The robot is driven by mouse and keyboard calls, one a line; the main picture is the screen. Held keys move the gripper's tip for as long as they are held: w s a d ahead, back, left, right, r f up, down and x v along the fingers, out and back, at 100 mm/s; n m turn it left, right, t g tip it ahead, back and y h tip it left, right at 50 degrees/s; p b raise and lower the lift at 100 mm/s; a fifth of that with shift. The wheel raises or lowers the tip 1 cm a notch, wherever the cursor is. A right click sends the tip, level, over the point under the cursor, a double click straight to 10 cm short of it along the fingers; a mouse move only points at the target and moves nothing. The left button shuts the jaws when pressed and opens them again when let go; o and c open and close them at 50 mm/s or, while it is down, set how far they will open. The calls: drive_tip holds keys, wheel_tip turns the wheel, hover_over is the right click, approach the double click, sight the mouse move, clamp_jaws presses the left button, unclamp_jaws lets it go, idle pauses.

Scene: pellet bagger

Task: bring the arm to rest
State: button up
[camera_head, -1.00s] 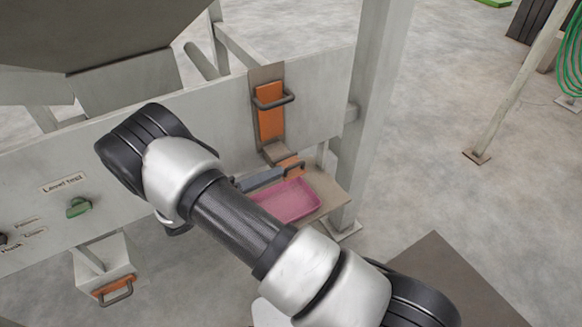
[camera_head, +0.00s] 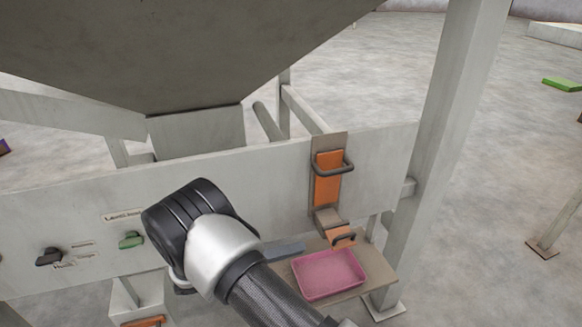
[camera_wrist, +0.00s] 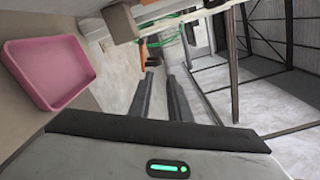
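My arm (camera_head: 222,245) reaches from the bottom of the head view toward the panel, bent at a black and silver joint. The end of my gripper (camera_head: 285,250) shows only in part behind the arm, just left of the pink tray. In the wrist view my gripper (camera_wrist: 163,95) has its two dark fingers apart with a clear gap and nothing between them. The pink tray (camera_head: 331,275) sits on a small shelf below the orange-handled chute and looks empty. It also shows at the left of the wrist view (camera_wrist: 50,75), apart from the fingers.
An orange slide gate (camera_head: 327,178) with a dark handle is on the grey panel (camera_head: 270,180). A green knob (camera_head: 131,240) and a black knob (camera_head: 49,257) are at the left. A post (camera_head: 440,150) stands right of the shelf (camera_head: 370,270). Open floor lies farther right.

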drive_tip(key=s+d+r+m+g+y+p, duration=0.2)
drive_tip(key=d+r+m+y, duration=0.15)
drive_tip(key=r+m, duration=0.3)
drive_tip(key=s+d+r+m+g+y+p, duration=0.1)
drive_tip(key=s+d+r+m+g+y, duration=0.3)
drive_tip(key=r, duration=0.3)
drive_tip(key=s+d+r+m+g+y+p, duration=0.1)
drive_tip(key=d+r+m+y+p, duration=0.1)
drive_tip(key=d+r+m, duration=0.35)
drive_tip(key=s+r+m+t+y+p, duration=0.2)
drive_tip(key=s+r+m+t+y, duration=0.1)
drive_tip(key=r+m, duration=0.5)
drive_tip(key=s+r+m+t+y+p, duration=0.2)
drive_tip(key=s+r+m+t+y, duration=0.2)
drive_tip(key=s+r+m, duration=0.4)
drive_tip(key=shift+s+d+r+m+y+p, duration=0.25)
drive_tip(key=shift+d+m+y+p, duration=0.1)
drive_tip(key=shift+m, duration=0.85)
